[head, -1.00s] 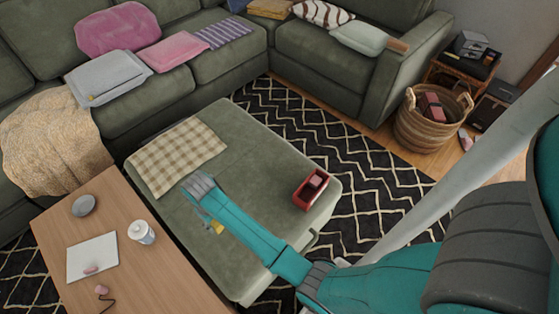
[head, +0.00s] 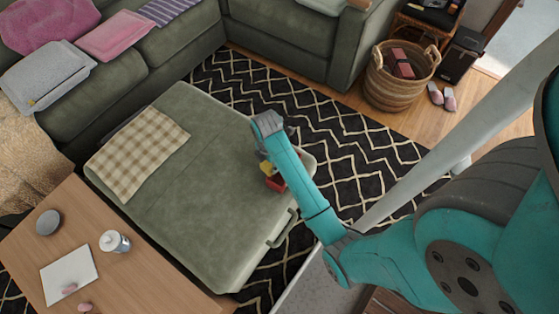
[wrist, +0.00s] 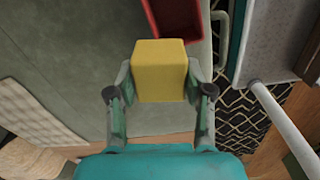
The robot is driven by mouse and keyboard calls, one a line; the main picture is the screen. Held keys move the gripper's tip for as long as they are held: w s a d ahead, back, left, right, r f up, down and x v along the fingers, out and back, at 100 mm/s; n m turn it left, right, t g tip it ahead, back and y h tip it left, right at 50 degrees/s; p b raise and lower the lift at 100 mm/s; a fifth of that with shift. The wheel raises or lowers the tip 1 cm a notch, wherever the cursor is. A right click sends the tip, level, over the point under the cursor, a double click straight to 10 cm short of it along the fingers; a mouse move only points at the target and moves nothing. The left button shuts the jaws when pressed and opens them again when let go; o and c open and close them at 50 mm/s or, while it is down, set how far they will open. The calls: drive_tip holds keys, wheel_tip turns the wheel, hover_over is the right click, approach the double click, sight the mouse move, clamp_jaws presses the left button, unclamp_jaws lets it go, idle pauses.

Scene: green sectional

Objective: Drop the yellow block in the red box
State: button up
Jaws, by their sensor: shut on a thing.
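My gripper (wrist: 158,95) is shut on the yellow block (wrist: 160,68), which sits between the two fingertips in the wrist view. In the head view the yellow block (head: 267,168) shows beside my arm, above the far right part of the green ottoman. The red box (wrist: 178,18) is just beyond the block and slightly right in the wrist view, cut off by the top edge. In the head view the red box (head: 275,184) is mostly hidden behind my arm. Its inside is mostly out of sight.
The green ottoman (head: 215,185) is otherwise mostly clear, with a checkered cloth (head: 137,152) at its left. A wooden table (head: 135,270) at lower left holds a white canister (head: 115,242). A wicker basket (head: 395,85) stands on the floor at upper right.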

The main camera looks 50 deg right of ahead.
drive_tip(key=shift+s+d+f+n, duration=0.45)
drive_tip(key=shift+f+n, duration=0.1)
drive_tip(key=shift+f, duration=0.6)
drive_tip(key=shift+s+d+f+n, duration=0.35)
drive_tip(key=shift+f+n, duration=0.25)
drive_tip(key=shift+f, duration=0.6)
drive_tip(key=shift+s+d+f+n, duration=0.35)
drive_tip(key=shift+s+f+n, duration=0.2)
drive_tip(key=shift+f, duration=0.6)
drive_tip(key=o, duration=1.2)
drive_tip(key=shift+o, duration=0.2)
wheel_tip(320, 180, up, 12)
